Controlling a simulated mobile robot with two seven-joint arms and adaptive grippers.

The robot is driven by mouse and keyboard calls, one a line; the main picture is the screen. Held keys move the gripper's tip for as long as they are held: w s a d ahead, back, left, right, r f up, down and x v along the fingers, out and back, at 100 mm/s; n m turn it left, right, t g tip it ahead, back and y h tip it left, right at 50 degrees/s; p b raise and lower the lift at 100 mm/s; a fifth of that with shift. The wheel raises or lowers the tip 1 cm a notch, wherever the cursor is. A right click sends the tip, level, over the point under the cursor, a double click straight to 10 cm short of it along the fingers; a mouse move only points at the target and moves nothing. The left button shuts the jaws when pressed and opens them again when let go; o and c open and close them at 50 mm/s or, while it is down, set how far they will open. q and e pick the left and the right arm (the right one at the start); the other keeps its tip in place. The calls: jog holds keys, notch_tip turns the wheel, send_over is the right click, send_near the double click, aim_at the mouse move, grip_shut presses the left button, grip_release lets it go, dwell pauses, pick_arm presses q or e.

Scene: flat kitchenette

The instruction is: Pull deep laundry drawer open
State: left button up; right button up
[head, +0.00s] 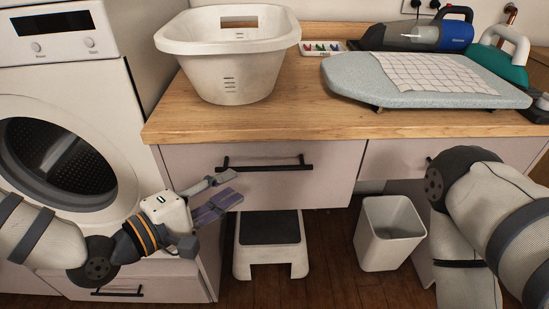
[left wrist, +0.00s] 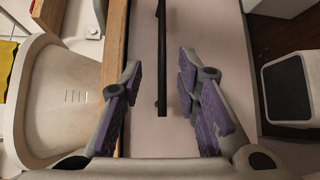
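The drawer (head: 325,185) has a pale front below the wooden counter and looks closed. Its black bar handle (head: 268,166) runs across the upper part of the front. My left gripper (head: 231,188) is open and empty, in front of the left part of the drawer and near the handle's left end. In the left wrist view, the handle (left wrist: 161,60) shows between the two purple-padded fingers (left wrist: 160,72), and neither finger visibly touches it. How far the fingers are from the handle is hard to tell. My right arm comes in at the right, but its gripper is not seen.
A white laundry basket (head: 228,65) and an ironing board (head: 345,80) stand on the counter (head: 310,110). A washing machine (head: 115,75) is at left. A step stool (head: 270,250) and a white bin (head: 390,235) stand on the floor below the drawer.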

aim_at(263, 170)
pick_arm(q)
jog(key=x, duration=1)
jog(key=shift+d+f, duration=0.15)
jog(key=shift+d, duration=0.2)
grip_shut()
